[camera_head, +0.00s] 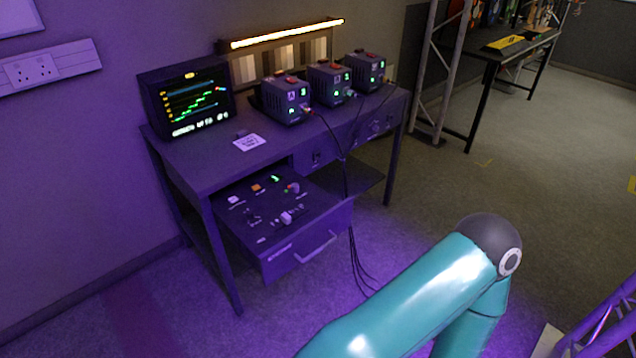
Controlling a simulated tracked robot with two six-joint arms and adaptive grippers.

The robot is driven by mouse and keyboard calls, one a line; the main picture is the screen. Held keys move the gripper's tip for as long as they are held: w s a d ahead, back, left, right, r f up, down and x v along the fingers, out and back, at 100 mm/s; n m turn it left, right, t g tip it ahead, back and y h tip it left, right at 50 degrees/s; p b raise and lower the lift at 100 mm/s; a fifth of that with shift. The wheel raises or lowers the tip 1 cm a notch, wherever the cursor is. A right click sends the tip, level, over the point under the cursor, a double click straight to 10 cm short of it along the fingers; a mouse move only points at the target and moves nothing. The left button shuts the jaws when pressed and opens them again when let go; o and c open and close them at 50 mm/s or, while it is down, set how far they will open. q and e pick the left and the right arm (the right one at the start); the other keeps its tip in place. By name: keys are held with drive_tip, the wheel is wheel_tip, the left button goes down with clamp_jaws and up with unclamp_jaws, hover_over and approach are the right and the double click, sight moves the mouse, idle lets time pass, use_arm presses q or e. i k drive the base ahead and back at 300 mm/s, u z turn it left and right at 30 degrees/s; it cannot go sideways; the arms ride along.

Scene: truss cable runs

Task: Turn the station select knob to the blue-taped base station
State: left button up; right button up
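A control panel (262,221) lies in the pulled-out drawer under the desk. It carries small knobs and buttons, including a pale knob (286,218) near its front and a grey knob (293,188) with a small red mark and green light beside it. The labels are too small to read, so I cannot tell which is the station select knob. Three dark base stations (286,101), (330,84), (366,71) with red tops and green displays stand on the desk. The middle one has a bluish plug; blue tape is not clear. Neither gripper is in view.
The desk (215,165) holds a monitor (188,97) with green traces and a white card (249,142). Black cables (352,250) hang to the floor right of the drawer. My teal arm link crosses the lower right. Open floor (500,190) lies to the right.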

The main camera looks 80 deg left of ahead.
sight(295, 187)
drive_tip(key=z, duration=0.1)
drive_tip(key=i, duration=1.15)
drive_tip(key=u, duration=1.75)
drive_tip(key=i, duration=0.3)
drive_tip(key=u, duration=2.2)
drive_tip(key=k, duration=0.5)
drive_tip(key=u, duration=0.5)
drive_tip(key=i, duration=1.55)
drive_tip(key=z, duration=0.45)
